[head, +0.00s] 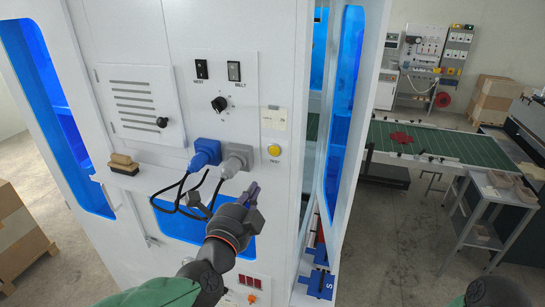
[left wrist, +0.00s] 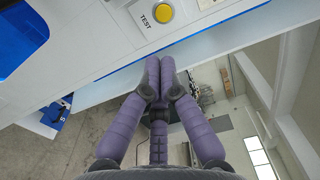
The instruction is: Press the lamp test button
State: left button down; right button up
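The lamp test button (head: 274,151) is a round yellow button on the white machine front, with the word TEST below it. It also shows at the top of the left wrist view (left wrist: 163,13), with its label beside it. My left gripper (head: 251,190) is below and slightly left of the button in the head view. Its purple fingers (left wrist: 159,68) are together at the tips with nothing between them, pointing towards the panel below the button. They appear apart from the button. My right gripper is not in view.
A blue plug (head: 205,153) and a grey plug (head: 237,159) with black cables sit left of the button. A black rotary knob (head: 219,104) and two switches are above. A wooden-handled brush (head: 124,164) rests on the ledge. The machine's open door (head: 357,110) is to the right.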

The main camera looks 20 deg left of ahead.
pick_arm(q)
send_near(274, 154)
jog(key=w, duration=0.6)
jog(key=shift+w, duration=0.55)
